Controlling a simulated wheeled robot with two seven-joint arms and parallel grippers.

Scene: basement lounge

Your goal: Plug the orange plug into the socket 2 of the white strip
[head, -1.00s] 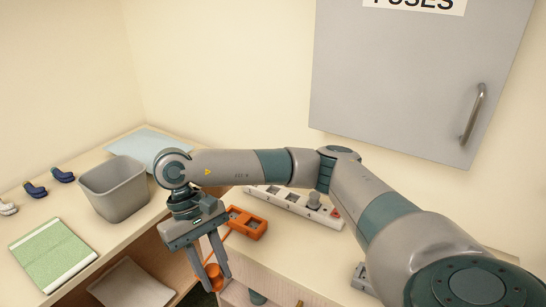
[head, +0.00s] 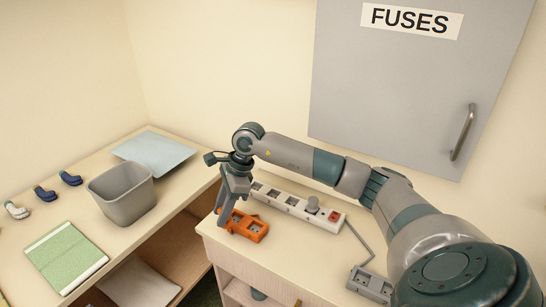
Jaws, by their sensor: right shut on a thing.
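My right gripper (head: 226,215) is shut on the orange plug (head: 222,214), pointing down at the cabinet's left edge, in front of and left of the white strip. My left gripper is not in view.
A grey box (head: 370,283) sits at the cabinet's right, with a cord toward the strip. A grey fuse cabinet (head: 390,85) hangs above.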

